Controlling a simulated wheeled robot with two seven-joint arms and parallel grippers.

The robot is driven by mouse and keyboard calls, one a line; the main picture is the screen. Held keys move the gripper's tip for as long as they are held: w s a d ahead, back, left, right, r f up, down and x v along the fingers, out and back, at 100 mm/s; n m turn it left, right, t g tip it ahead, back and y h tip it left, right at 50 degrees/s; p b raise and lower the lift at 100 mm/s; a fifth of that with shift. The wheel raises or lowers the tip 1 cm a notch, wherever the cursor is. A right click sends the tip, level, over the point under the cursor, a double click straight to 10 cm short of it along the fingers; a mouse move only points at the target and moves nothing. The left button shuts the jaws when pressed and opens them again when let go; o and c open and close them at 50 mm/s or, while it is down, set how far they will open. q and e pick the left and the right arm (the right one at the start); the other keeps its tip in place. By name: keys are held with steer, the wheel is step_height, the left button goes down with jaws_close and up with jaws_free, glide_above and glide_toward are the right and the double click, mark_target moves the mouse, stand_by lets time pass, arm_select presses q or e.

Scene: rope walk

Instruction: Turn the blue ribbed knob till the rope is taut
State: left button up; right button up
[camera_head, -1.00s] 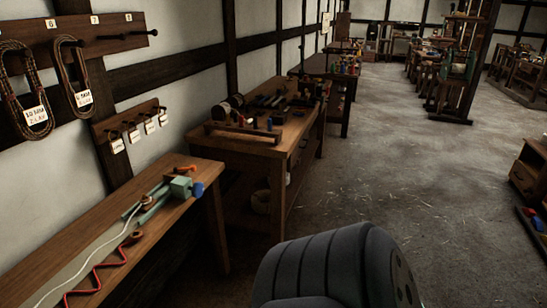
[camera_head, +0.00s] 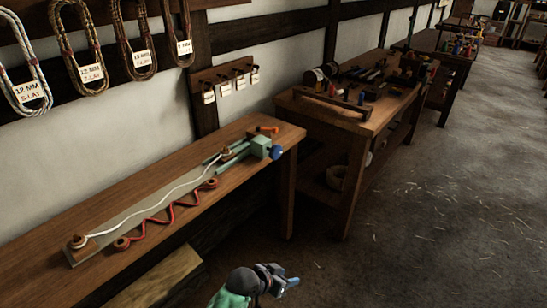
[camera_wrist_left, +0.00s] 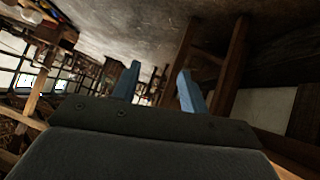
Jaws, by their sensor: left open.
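The blue ribbed knob (camera_head: 277,152) sits at the right end of a green tensioner block (camera_head: 261,147) on the near bench. A white rope (camera_head: 150,212) runs from a wooden post at the board's left end towards the green tensioner. It lies in a loose, wavy curve. A red rope (camera_head: 165,213) zigzags in front of it. My left gripper (camera_head: 289,283) is low in front of the bench, well apart from the knob. In the left wrist view its two blue fingers (camera_wrist_left: 158,82) are spread with nothing between them. My right gripper is not in view.
An orange-handled item (camera_head: 268,129) lies behind the tensioner. A second bench (camera_head: 340,112) with tools stands to the right. Hanks of rope (camera_head: 75,45) hang on the wall. The floor (camera_head: 420,230) to the right is clear apart from straw.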

arm_select(q)
steer(key=w+d+r+m+t+h, duration=0.1)
steer(key=w+d+r+h, duration=0.15)
steer(key=w, duration=0.75)
steer(key=t, duration=0.7)
glide_toward(276, 151)
steer(key=w, duration=0.1)
steer(key=w+f, duration=0.1)
steer(key=w+d, duration=0.1)
steer(key=shift+w+d+f+n+h+b, duration=0.15)
steer(key=shift+f+n+h+b, duration=0.1)
steer(key=shift+n+b, duration=0.15)
steer(key=shift+w+r, duration=0.15)
steer(key=shift+w, duration=0.4)
steer(key=b+x, duration=0.4)
steer(key=x, duration=0.2)
steer(key=shift+s, duration=0.1)
steer(key=shift+w+d, duration=0.35)
steer(key=shift+w, duration=0.1)
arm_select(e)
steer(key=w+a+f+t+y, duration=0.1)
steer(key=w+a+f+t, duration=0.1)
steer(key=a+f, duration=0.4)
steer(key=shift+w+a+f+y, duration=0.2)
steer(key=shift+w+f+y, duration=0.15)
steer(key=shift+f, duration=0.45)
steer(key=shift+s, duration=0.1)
